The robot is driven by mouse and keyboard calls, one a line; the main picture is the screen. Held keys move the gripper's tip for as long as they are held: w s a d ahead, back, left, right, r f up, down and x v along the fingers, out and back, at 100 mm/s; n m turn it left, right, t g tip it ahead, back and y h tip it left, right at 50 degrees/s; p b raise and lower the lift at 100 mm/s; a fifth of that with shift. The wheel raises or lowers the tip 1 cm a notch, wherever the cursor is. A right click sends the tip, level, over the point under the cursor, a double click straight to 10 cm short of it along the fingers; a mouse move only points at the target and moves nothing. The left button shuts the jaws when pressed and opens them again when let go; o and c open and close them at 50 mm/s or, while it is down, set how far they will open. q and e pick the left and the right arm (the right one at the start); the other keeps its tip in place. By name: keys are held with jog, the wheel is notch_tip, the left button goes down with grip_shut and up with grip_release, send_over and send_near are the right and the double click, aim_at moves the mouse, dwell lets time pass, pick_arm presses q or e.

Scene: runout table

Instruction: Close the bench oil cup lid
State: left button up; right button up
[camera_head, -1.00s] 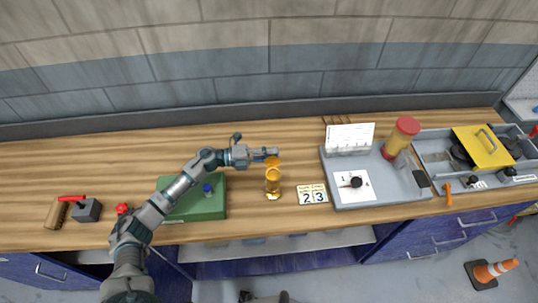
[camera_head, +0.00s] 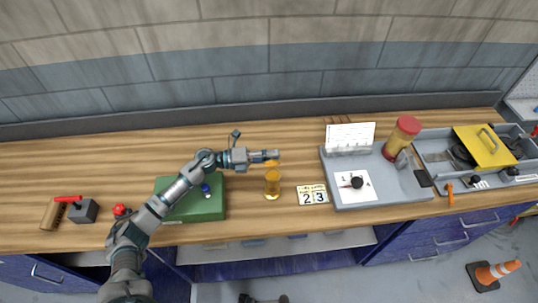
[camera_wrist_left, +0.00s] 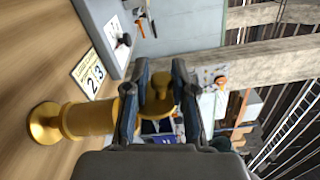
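The bench oil cup (camera_head: 272,186) is a gold cup on a round foot, upright on the wooden bench. Its gold lid (camera_head: 272,163) stands raised above the cup's mouth, partly hidden by my left gripper (camera_head: 275,155). In the left wrist view the cup (camera_wrist_left: 88,118) appears sideways, its foot to the left. The lid with its knob (camera_wrist_left: 160,82) shows between the two fingers of my left gripper (camera_wrist_left: 160,72). The fingers are apart, with space around the knob; whether one touches the lid I cannot tell. My right gripper is not identifiable.
A green box (camera_head: 203,207) lies under my left arm. A number card (camera_head: 312,194) lies right of the cup, then a grey tray (camera_head: 412,186) with a red-yellow canister (camera_head: 402,137). A dark block (camera_head: 84,211) stands far left. The bench behind the cup is clear.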

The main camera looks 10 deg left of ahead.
pick_arm(q)
jog(key=o, duration=0.3)
jog(key=shift+d+f, duration=0.1)
jog(key=shift+f, duration=0.2)
jog(key=shift+w+d+r, duration=0.1)
jog(key=shift+d, duration=0.05)
jog(key=v, duration=1.2)
jog(key=shift+w, duration=0.1)
jog(key=shift+c, duration=0.2)
